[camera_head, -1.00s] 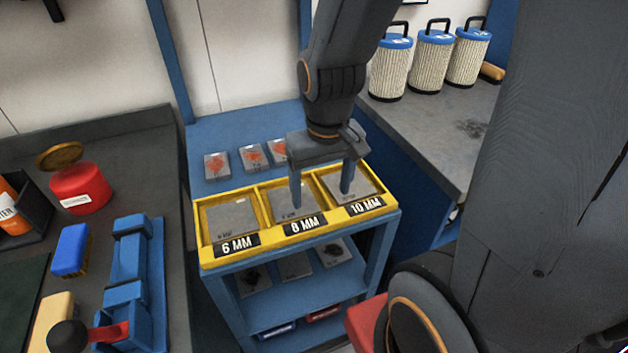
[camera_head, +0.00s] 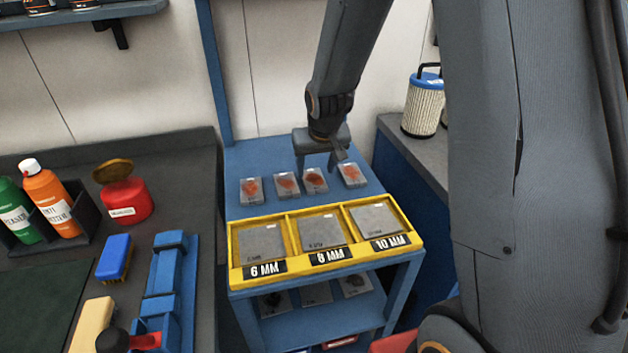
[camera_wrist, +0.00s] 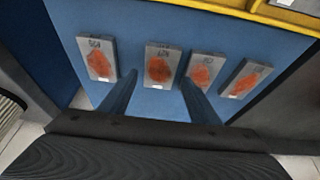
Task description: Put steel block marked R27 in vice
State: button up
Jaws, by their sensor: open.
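Four steel blocks with orange-red patches lie in a row on the blue rack top. Their marks are upside down and small in the wrist view; the second from left there, a steel block (camera_wrist: 161,66), seems to read R27, though I cannot be sure. It is second from right in the head view (camera_head: 315,181). My gripper (camera_head: 317,168) is open and empty above this row, and in the wrist view its fingers (camera_wrist: 158,84) reach toward either side of that block. Contact cannot be told. The blue vice (camera_head: 168,285) is on the left bench.
A yellow tray (camera_head: 234,262) with plates in 6, 8 and 10 MM compartments is in front of the blocks. A blue brush (camera_head: 115,257), red can (camera_head: 127,203) and bottles (camera_head: 48,203) stand on the left bench. A filter cartridge (camera_head: 424,107) stands at right.

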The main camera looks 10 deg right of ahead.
aim_at(314, 179)
jog(key=shift+p+x, duration=0.45)
jog(key=shift+x, duration=1.75)
jog(key=shift+s, duration=0.1)
jog(key=shift+r, duration=0.1)
grip_shut()
